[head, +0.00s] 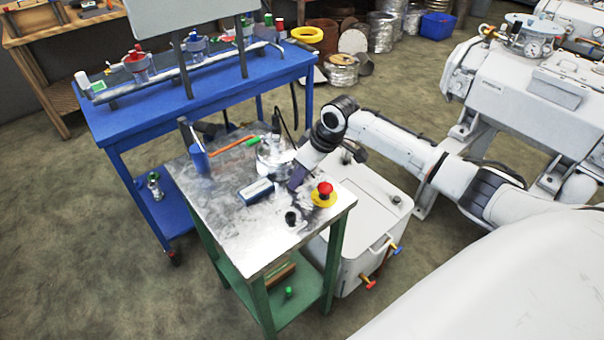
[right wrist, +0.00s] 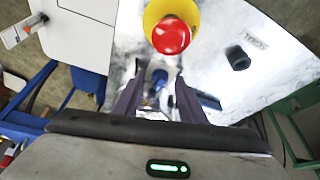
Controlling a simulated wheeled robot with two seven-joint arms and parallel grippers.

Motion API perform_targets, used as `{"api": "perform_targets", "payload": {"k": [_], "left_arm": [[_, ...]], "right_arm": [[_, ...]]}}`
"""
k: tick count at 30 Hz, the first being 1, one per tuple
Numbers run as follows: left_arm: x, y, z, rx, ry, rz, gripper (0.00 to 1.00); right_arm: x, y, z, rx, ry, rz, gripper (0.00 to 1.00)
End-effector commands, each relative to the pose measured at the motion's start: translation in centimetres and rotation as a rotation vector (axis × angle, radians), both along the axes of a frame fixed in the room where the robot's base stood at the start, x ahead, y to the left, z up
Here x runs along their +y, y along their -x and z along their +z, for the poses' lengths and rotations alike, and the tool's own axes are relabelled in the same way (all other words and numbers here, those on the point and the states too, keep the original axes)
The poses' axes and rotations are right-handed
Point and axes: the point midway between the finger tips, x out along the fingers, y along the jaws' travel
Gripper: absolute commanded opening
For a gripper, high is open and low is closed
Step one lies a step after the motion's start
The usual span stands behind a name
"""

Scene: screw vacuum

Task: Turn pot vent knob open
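The metal pot (head: 270,157) stands at the back of the steel-topped table, partly hidden by my right arm. In the right wrist view, shiny metal with blue and dark parts (right wrist: 157,82) shows between the fingers. I cannot tell the vent knob apart in it or see its setting. My right gripper (head: 297,179) is over the table beside the pot. Its two dark fingers (right wrist: 158,98) stand apart with a gap between them; I see nothing clamped. My left gripper is in neither view.
A red button on a yellow base (head: 324,193) stands close by the right gripper. A black knob (head: 291,218) and a blue-and-white device (head: 257,191) are on the steel top (head: 240,225). A blue cup (head: 199,160) is at its left. A white cabinet (head: 355,233) adjoins the right side.

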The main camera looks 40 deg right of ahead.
Motion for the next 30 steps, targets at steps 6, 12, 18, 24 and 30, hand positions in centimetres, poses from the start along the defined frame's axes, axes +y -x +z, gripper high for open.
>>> {"api": "perform_targets", "payload": {"k": [6, 12, 18, 24, 30], "left_arm": [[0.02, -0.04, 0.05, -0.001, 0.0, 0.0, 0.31], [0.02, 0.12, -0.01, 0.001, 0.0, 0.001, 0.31], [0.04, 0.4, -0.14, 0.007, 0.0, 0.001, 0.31], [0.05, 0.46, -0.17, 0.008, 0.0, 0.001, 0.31], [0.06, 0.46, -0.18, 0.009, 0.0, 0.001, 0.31]], "right_arm": [[0.0, 0.0, 0.03, 0.0, 0.0, 0.0, 0.0], [0.02, 0.01, 0.04, 0.0, -0.001, -0.01, 0.0], [0.18, 0.04, 0.02, 0.0, -0.002, -0.073, 0.0], [0.39, 0.08, 0.02, -0.001, -0.001, -0.209, 0.0], [0.67, 0.07, 0.03, 0.0, -0.002, -0.392, 0.0]]}}
